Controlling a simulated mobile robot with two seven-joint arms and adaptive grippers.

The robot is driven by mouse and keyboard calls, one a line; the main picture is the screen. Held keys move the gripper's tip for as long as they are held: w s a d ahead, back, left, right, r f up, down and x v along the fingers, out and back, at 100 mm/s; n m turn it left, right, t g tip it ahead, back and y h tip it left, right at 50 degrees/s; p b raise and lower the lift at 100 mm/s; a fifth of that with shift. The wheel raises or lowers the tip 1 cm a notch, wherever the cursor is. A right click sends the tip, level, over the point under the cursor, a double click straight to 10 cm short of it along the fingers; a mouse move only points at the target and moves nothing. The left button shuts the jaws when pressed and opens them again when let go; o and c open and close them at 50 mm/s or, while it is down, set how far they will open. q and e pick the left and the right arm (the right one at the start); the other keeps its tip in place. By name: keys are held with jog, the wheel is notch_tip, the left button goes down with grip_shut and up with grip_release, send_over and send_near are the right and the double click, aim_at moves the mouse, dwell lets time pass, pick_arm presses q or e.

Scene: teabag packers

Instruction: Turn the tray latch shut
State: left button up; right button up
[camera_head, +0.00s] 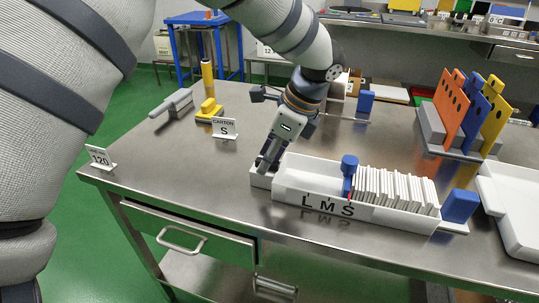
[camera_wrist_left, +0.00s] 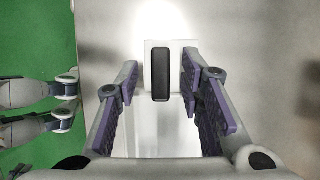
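The long white tray (camera_head: 395,217), marked L, M, S on its front wall, lies near the table's front edge. A small white block (camera_head: 259,181) sits at its left end. In the left wrist view a dark upright bar, apparently the latch (camera_wrist_left: 161,74), stands on a white plate (camera_wrist_left: 148,62). My left gripper (camera_head: 266,163) points down over the white block in the head view. In the wrist view its fingers (camera_wrist_left: 160,82) are open, one on each side of the bar, with gaps on both sides. In the head view the gripper hides the latch.
White packets (camera_head: 395,187) fill the tray's right part, beside a blue knobbed divider (camera_head: 349,170). A blue block (camera_head: 460,205) stands at the tray's right end. A "CARTON S" sign (camera_head: 224,128) and yellow stand (camera_head: 208,110) are behind left. The table's left front is largely clear.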

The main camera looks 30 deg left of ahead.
pick_arm(q)
grip_shut()
